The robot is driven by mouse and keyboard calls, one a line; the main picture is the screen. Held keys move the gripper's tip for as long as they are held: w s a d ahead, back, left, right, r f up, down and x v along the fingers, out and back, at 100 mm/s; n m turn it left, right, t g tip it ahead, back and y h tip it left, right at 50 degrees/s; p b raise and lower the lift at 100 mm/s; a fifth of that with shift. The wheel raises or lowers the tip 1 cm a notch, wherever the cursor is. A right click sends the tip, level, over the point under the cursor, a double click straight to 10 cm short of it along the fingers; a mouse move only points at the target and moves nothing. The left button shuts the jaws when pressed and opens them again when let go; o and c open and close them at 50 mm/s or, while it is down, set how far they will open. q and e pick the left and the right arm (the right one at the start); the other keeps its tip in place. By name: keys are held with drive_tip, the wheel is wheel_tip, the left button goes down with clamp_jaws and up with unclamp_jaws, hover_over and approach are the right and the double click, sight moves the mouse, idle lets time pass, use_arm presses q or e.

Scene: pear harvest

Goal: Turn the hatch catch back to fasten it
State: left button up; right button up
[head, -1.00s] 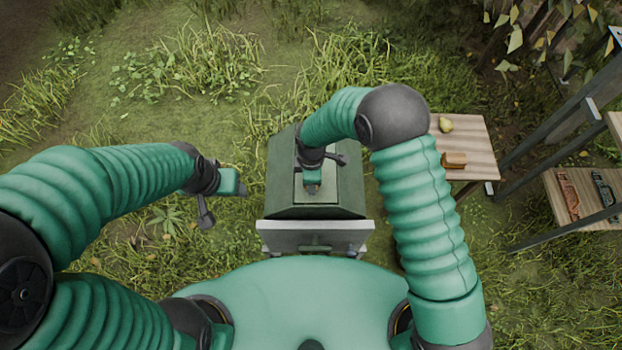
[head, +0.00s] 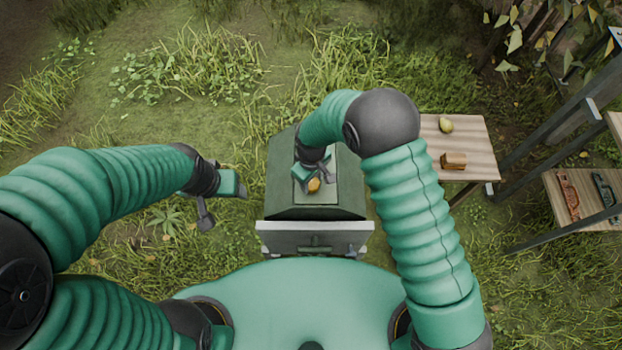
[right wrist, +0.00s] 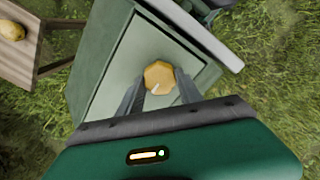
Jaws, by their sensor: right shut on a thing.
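The hatch catch is a yellow, lobed knob (head: 314,185) on the pale green hatch panel (head: 328,195) on top of a dark green box. In the right wrist view the knob (right wrist: 158,74) sits between the two grey fingers, with a pale line on its near part. My right gripper (right wrist: 158,88) is shut on the knob; in the head view the gripper (head: 314,178) partly hides the panel. My left gripper (head: 238,184) hangs over the grass left of the box, apart from it; its jaw opening is unclear.
A wooden table (head: 478,150) at the right bears a pear (head: 446,125) and a small brown block (head: 454,161). Grey posts and a shelf (head: 585,214) with tools stand farther right. A pale ledge (head: 283,237) runs along the box's near side. Grass at the left is open.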

sight(311, 182)
drive_tip(key=shift+w+m, duration=0.1)
drive_tip(key=shift+m, duration=0.2)
drive_tip(key=o, duration=1.4)
drive_tip(key=shift+c, duration=0.2)
wheel_tip(311, 182, up, 17)
drive_tip(key=shift+f+b, duration=0.15)
drive_tip(key=shift+b, duration=0.15)
